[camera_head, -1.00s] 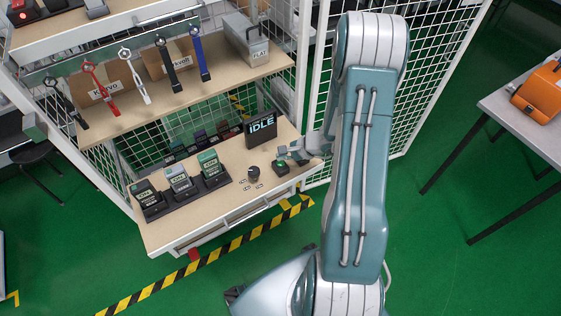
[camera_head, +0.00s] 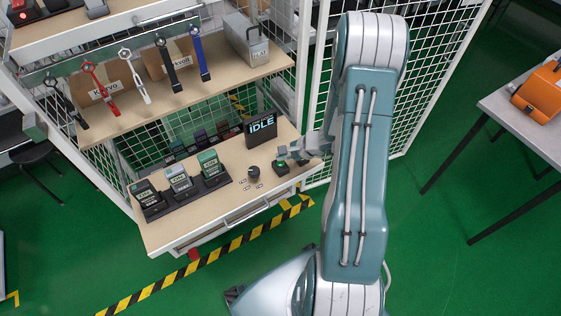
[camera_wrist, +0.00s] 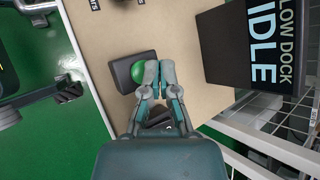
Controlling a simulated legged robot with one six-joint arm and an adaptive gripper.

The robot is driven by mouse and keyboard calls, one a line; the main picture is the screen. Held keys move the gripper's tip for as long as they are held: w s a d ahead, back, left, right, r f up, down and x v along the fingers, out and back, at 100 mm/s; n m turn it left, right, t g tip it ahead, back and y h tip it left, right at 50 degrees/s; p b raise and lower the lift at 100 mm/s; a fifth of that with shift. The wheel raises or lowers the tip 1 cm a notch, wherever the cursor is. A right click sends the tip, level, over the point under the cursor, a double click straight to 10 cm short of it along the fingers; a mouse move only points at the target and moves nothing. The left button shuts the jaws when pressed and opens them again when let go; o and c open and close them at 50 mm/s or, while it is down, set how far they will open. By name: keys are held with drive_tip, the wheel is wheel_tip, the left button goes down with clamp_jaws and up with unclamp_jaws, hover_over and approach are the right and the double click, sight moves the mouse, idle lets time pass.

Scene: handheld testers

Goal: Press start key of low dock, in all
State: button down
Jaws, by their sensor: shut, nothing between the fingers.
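The start key is a green round button (camera_wrist: 143,69) on a dark box (camera_wrist: 124,76) on the bench, seen in the wrist view. In the head view the box (camera_head: 281,167) sits at the right end of the bench, partly hidden by my gripper. My gripper (camera_wrist: 159,68) is shut and empty, its fingertips over the right side of the green button; I cannot tell whether they touch it. In the head view my gripper (camera_head: 284,153) shows just above the box. The low dock's display (camera_wrist: 262,48) reads "LOW DOCK" and "IDLE"; it also stands in the head view (camera_head: 261,129).
A dark knob (camera_head: 253,173) stands left of the button box. Several handheld testers (camera_head: 178,179) stand in a black dock at the bench's left. A mesh fence (camera_head: 315,100) is close behind my arm.

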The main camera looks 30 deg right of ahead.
sight(282, 162)
idle(0.3)
drive_tip(key=shift+f, duration=0.35)
drive_tip(key=shift+f, duration=0.45)
idle(0.7)
drive_tip(key=shift+r, duration=0.9)
drive_tip(key=shift+r, duration=2.5)
